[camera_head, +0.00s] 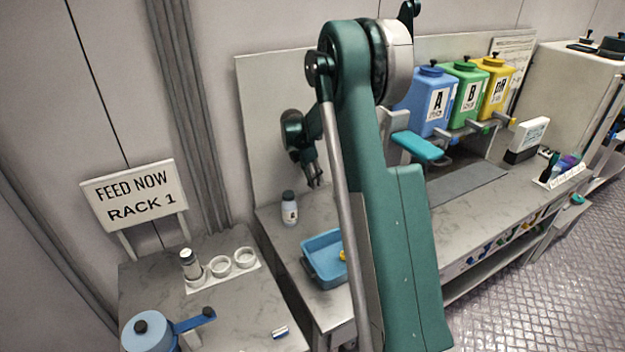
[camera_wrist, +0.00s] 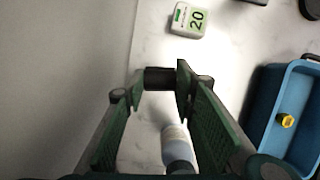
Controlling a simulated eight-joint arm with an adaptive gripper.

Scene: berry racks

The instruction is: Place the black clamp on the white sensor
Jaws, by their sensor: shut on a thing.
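My gripper (camera_wrist: 160,80) is shut on a small black piece, the black clamp (camera_wrist: 160,77), held between the green fingertips in the wrist view. In the head view my gripper (camera_head: 314,178) hangs above the back-left part of the bench; the clamp is too small to make out there. A white box with a green "20" (camera_wrist: 188,20), which looks like the white sensor, lies on the bench beyond the fingertips, apart from the clamp. I cannot make it out in the head view, where my arm covers part of the bench.
A white bottle with a dark cap (camera_head: 289,209) stands below the gripper; it also shows between the fingers in the wrist view (camera_wrist: 175,143). A blue tray (camera_head: 309,265) with a yellow item (camera_wrist: 287,121) is to the right. A dark object (camera_wrist: 310,8) lies at the far corner.

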